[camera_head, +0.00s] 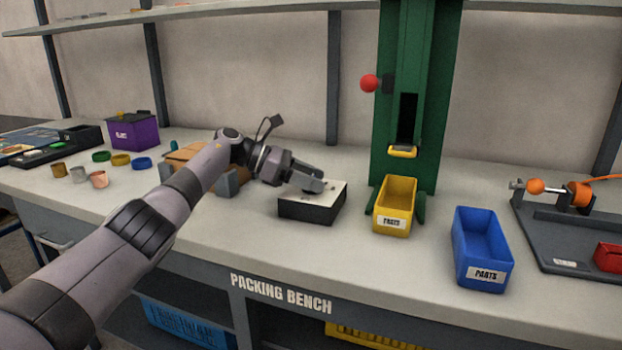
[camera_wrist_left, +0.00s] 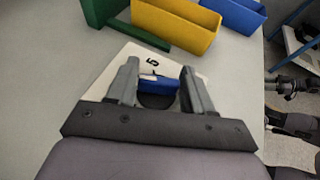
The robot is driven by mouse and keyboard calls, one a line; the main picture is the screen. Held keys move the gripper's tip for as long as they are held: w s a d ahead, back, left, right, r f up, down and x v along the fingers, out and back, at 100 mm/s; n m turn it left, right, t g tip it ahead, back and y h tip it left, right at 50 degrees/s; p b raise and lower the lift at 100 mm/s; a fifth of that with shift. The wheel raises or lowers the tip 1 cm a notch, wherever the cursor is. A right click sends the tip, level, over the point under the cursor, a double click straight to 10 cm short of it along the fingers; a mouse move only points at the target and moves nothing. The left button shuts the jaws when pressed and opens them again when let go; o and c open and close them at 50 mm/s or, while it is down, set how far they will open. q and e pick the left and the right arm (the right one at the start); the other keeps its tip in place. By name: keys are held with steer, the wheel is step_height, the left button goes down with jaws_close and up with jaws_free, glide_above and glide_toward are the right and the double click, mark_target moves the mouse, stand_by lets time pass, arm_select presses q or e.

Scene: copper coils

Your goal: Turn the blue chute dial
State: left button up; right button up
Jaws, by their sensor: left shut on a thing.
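The blue dial (camera_wrist_left: 158,84) shows in the left wrist view between the two fingers of my left gripper (camera_wrist_left: 158,80). It sits on a white-topped plate with a dark number mark just beyond it. In the head view that plate is the top of a low black box (camera_head: 312,206) on the bench. My left gripper (camera_head: 318,184) reaches down onto the box top from the left and is shut on the dial. The fingers hide the dial in the head view.
A yellow parts bin (camera_head: 395,207) stands right of the box, below a green press (camera_head: 410,90) with a red knob. A blue parts bin (camera_head: 482,250) is farther right. A wooden block (camera_head: 190,155) lies behind my left arm. Bench space in front of the box is clear.

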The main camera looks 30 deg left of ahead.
arm_select(q)
steer(key=o, duration=1)
steer(key=shift+c, duration=0.2)
steer(key=v, duration=0.7)
steer(key=shift+s, duration=0.1)
